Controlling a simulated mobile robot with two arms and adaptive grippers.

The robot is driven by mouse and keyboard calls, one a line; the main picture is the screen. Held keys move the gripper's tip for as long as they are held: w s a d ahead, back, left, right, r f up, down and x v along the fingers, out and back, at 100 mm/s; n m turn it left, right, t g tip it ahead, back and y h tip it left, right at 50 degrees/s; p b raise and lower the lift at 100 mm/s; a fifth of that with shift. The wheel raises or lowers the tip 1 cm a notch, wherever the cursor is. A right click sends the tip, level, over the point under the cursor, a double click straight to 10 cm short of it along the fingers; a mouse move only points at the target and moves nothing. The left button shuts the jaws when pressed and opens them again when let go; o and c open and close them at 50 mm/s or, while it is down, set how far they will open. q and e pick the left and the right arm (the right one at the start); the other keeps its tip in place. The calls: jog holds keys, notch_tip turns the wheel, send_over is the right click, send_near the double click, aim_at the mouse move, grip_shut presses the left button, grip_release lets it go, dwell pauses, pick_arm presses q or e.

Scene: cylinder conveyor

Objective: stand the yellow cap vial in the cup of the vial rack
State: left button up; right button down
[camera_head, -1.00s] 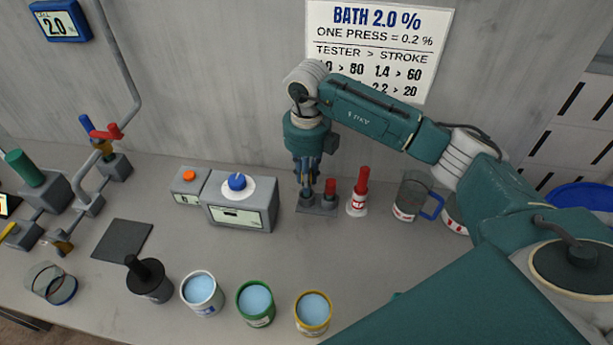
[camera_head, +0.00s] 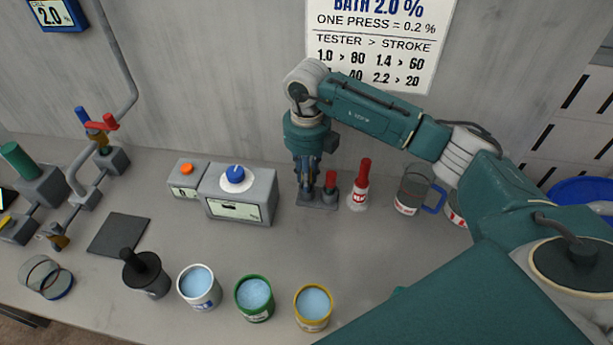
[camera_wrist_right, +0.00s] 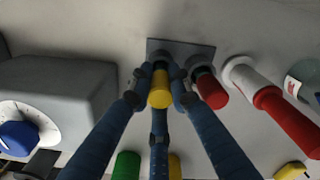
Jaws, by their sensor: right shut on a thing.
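My right gripper (camera_head: 307,190) is low over the left part of the dark grey vial rack (camera_head: 319,205). In the right wrist view its blue fingers (camera_wrist_right: 160,82) are shut on the yellow cap vial (camera_wrist_right: 160,92). The vial looks upright, lined up with the rack's left cup. The fingers hide that cup, and I cannot tell how deep the vial sits in it. In the right wrist view the rack's bare back edge (camera_wrist_right: 190,48) shows. A red-capped vial (camera_head: 331,181) stands in the other cup, just right of the fingers (camera_wrist_right: 208,90). My left gripper is not in view.
A red and white bottle (camera_head: 361,185) stands close to the rack's right side. A grey box with a blue dial (camera_head: 236,175) is to the left. A glass mug (camera_head: 413,190) stands further right. Several paint-like cans (camera_head: 254,297) line the front; the table between is clear.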

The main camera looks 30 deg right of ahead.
jog(key=shift+f, duration=0.15)
dwell(0.3)
jog(key=c, duration=1.5)
grip_release()
jog(key=shift+c, duration=0.2)
notch_tip(320, 180, up, 12)
jog(key=shift+r, duration=0.1)
